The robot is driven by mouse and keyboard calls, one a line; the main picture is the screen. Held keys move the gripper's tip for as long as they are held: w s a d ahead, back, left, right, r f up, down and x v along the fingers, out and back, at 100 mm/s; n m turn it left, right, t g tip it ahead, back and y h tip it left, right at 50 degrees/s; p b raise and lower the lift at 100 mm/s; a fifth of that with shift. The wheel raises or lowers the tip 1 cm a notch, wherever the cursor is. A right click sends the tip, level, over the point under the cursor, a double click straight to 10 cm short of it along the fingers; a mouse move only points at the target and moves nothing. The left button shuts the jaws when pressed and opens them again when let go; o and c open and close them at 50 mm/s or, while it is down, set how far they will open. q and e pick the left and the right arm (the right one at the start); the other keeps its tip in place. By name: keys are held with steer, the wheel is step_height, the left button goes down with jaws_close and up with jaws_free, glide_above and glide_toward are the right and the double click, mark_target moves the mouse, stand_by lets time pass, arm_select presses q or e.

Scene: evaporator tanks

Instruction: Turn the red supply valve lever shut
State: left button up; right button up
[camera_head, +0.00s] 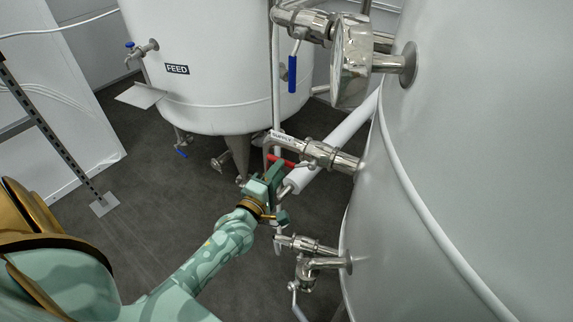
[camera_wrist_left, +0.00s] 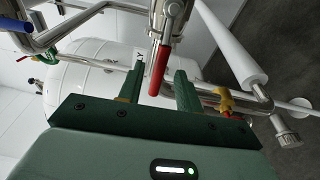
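The red supply valve lever (camera_head: 278,160) sticks out to the left from the metal supply valve (camera_head: 318,153), which carries a SUPPLY label, on the large tank at right. My left gripper (camera_head: 272,178) is just below and beside the lever in the head view. In the left wrist view, the red lever (camera_wrist_left: 159,72) hangs from the valve between the two green fingers of my left gripper (camera_wrist_left: 160,78). Gaps show on both sides of the lever, so the gripper is open around its end. My right gripper does not show.
The large tank (camera_head: 470,130) fills the right side. Blue-handled valves (camera_head: 292,74) and a round metal fitting (camera_head: 350,62) are above, and more valves (camera_head: 305,245) sit below. The FEED tank (camera_head: 210,70) stands behind. A white pipe (camera_head: 335,142) runs close behind the lever.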

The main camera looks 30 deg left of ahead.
arm_select(q)
steer(key=w, duration=0.4)
steer(key=shift+w+a+b, duration=0.25)
steer(key=shift+w+b, duration=0.1)
steer(key=shift+b, duration=0.05)
jaws_close()
